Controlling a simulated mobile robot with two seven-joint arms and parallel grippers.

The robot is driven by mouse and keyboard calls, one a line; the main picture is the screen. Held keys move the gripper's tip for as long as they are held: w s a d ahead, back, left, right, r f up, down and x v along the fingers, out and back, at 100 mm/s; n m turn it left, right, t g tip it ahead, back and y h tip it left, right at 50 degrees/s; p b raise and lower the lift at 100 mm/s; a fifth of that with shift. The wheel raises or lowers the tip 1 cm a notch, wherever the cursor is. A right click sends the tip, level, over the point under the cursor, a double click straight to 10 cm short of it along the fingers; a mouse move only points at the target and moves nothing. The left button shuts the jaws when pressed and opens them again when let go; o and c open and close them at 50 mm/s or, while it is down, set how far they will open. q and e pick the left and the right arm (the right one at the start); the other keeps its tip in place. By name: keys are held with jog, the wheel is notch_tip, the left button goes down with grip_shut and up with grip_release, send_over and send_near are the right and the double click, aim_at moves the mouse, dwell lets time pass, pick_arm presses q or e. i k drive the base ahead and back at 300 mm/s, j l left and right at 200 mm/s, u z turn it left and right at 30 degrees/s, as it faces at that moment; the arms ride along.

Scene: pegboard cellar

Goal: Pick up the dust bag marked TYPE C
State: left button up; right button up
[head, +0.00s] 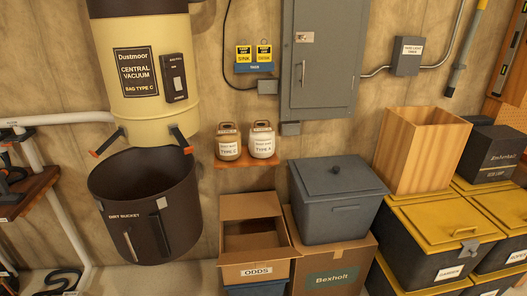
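The dust bag marked TYPE C (228,142) is brown with a white label. It stands upright at the left end of a small orange-brown wall shelf (246,164). A whiter dust bag marked TYPE A (262,140) stands close beside it on the right. Both have a brown top piece. The cream central vacuum (118,112) hangs to the left and its label reads BAG TYPE C. Neither of my grippers shows in the head view.
An open ODDS carton (250,205) stands below the shelf. A grey lidded bin (338,222) sits on a Bexholt box (335,279) to the right. The dark dirt bucket (187,215) is at lower left. A grey electrical cabinet (323,85) is on the wall above.

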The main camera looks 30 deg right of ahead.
aim_at(228, 137)
jog(key=i+l, duration=0.15)
jog(key=l, duration=0.2)
jog(key=i+l, duration=0.15)
jog(key=l, duration=0.2)
jog(key=i+l, duration=0.2)
jog(key=l, duration=0.15)
jog(key=i+l, duration=0.15)
jog(key=l, duration=0.2)
jog(key=i+l, duration=0.15)
jog(key=l, duration=0.25)
jog(key=i+l, duration=0.15)
jog(key=l, duration=0.2)
jog(key=i+l, duration=0.2)
jog(key=l, duration=0.15)
